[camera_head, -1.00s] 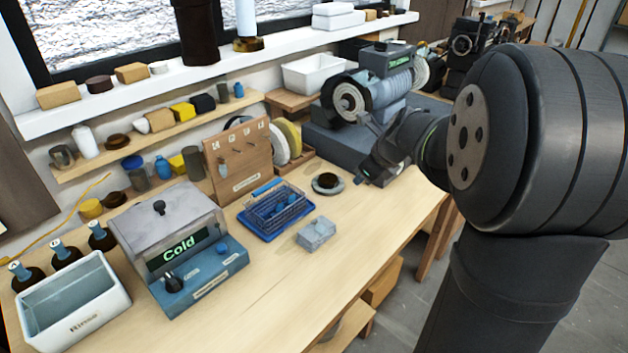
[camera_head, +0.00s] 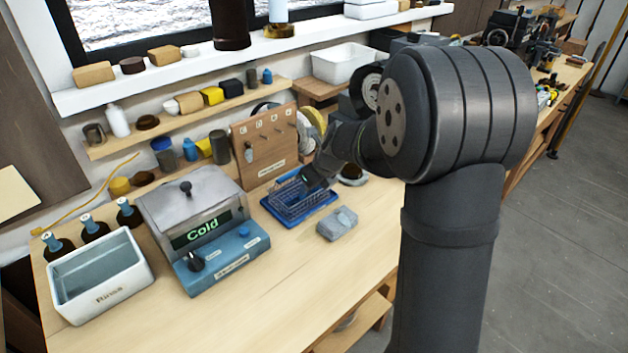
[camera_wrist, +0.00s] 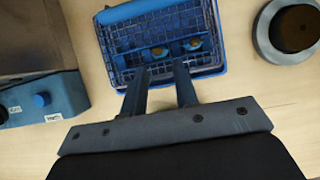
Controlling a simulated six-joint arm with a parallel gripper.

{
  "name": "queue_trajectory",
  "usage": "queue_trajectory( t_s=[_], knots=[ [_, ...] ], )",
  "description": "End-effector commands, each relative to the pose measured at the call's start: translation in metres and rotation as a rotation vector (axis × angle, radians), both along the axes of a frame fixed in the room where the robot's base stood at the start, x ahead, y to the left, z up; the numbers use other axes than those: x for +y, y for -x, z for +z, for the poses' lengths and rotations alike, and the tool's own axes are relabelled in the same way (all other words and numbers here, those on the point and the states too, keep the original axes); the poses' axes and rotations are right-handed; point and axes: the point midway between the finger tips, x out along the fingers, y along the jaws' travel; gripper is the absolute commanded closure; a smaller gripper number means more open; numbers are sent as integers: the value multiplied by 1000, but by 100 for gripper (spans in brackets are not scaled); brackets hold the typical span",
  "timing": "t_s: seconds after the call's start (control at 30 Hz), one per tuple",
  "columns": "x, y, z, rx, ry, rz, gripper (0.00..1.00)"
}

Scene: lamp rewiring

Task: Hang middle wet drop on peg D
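The blue wire basket (camera_wrist: 160,22) lies under my gripper in the wrist view. Two small drops with gold-coloured parts sit in it, one near the middle (camera_wrist: 159,51) and one to its right (camera_wrist: 193,44). The basket on its blue tray (camera_head: 276,212) also shows in the head view. My gripper (camera_wrist: 158,70) is open and empty, its fingertips over the basket's near edge. The wooden peg board (camera_head: 262,133) stands behind the basket. A small dark drop-like piece (camera_head: 249,153) hangs at its left. The peg letters are too small to read.
A grey block (camera_head: 337,224) lies in front of the basket. A cleaner unit reading "Cold" (camera_head: 192,215) and a white rinse tub (camera_head: 98,292) stand to the left. A round dark-centred dish (camera_wrist: 262,40) is right of the basket.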

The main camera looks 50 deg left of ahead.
Motion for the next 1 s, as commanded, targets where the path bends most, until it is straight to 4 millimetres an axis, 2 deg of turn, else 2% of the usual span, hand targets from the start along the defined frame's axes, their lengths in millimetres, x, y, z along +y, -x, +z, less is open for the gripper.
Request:
queue_trajectory(
  t_s=[0.2, 0.4, 0.87, 0.97, 1.0],
  knots=[
    [10, 0, -20, 1, 2, 0, 73],
    [17, 0, -32, 0, 0, 0, 73],
    [21, 0, -38, 0, 0, 1, 73],
    [20, 0, -38, 0, 0, 1, 88],
    [20, 0, -38, 0, 0, 1, 88]
  ],
)
